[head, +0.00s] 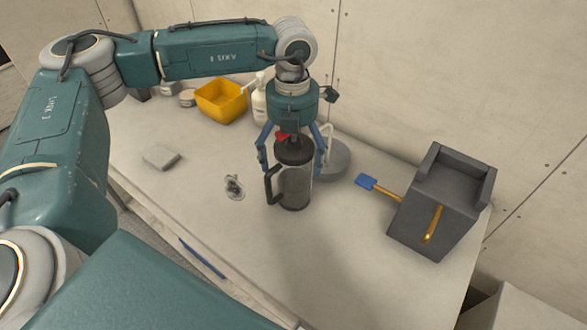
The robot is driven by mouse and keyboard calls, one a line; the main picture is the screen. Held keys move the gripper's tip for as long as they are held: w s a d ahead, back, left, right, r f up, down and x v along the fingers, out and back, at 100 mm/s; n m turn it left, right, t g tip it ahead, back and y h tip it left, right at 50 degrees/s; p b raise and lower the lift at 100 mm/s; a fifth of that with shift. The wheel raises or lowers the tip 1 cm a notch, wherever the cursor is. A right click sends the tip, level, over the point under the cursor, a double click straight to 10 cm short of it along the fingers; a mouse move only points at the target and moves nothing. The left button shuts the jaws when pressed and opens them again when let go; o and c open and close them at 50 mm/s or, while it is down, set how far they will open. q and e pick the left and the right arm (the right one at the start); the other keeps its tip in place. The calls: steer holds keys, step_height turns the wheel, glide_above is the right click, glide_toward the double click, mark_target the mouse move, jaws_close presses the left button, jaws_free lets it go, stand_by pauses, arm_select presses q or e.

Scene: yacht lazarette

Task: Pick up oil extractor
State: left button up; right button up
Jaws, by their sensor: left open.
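The oil extractor looks to be the upright jug-like cylinder (296,185) with a clear body, a dark lid and a dark handle on its left side. It stands on the pale worktop. My left gripper (292,160) comes down from above with its blue fingers open, one on each side of the lid. I cannot tell whether either finger touches it. A small red part shows at the top of the lid, partly hidden by the gripper. My right gripper is not in view.
A grey round container (337,160) stands close behind on the right, and a white bottle (259,105) behind on the left. A yellow bin (221,101), grey block (160,156), small metal fitting (234,187), blue-headed brush (366,182) and dark box (437,205) lie around. The front worktop is clear.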

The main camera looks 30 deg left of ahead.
arm_select(q)
steer(key=c, duration=2)
steer(key=shift+r, duration=0.1)
steer(key=shift+c, duration=0.3)
